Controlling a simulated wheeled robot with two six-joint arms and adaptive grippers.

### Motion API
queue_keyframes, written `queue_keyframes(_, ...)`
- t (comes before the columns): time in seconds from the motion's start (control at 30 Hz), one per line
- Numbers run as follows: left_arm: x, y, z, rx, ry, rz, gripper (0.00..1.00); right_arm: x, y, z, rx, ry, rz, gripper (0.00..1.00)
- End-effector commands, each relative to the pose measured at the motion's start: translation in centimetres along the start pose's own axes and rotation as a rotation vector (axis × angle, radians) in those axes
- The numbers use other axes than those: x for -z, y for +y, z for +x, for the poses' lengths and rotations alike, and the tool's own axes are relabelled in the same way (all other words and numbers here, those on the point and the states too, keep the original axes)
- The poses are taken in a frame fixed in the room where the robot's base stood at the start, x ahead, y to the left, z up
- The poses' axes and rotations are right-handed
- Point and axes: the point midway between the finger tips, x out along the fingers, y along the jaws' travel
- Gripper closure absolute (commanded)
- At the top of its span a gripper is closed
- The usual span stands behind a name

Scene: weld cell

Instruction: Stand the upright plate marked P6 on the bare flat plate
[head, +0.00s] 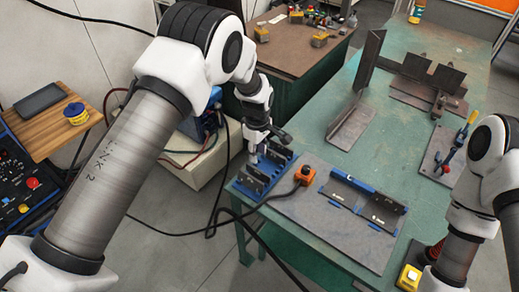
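A blue rack (246,187) holding several dark upright plates (266,167) stands at the left end of the green table; I cannot read their marks, so P6 is not identified. My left gripper (269,146) is just above the rack's far side, its fingers apart; I see no plate held between them. Dark flat plates (343,193) lie by a blue fixture on the grey mat to the right; their labels are too small to read. My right arm comes in at the right edge, but its gripper does not show.
A long angled steel piece (352,122), brown brackets (428,85) and a toggle clamp (446,160) occupy the back and right. A yellow button box (410,278) is near the front.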

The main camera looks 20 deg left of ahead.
Motion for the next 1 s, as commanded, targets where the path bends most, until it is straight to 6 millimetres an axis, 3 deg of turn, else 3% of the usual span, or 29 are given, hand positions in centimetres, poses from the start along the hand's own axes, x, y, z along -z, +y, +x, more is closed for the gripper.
queue_keyframes(0.1,0.0,-0.1,2.4,0.002,0.0,0.001,0.67,0.0,0.0,1.7,0.0,0.0,0.0,0.6)
queue_keyframes(0.5,0.0,0.0,7.6,0.0,0.001,0.003,0.67,0.0,0.1,5.1,0.0,0.0,0.001,0.6)
queue_keyframes(0.87,0.0,0.0,8.0,0.0,0.001,0.003,0.67,0.0,0.1,5.3,0.0,0.0,0.001,0.6)
queue_keyframes(0.97,0.0,0.0,8.0,0.0,0.001,0.003,0.99,0.0,0.1,5.3,0.0,0.0,0.001,0.6)
queue_keyframes(1.0,0.0,0.0,8.0,0.0,0.001,0.003,1.0,0.0,0.1,5.3,0.0,0.0,0.001,0.6)
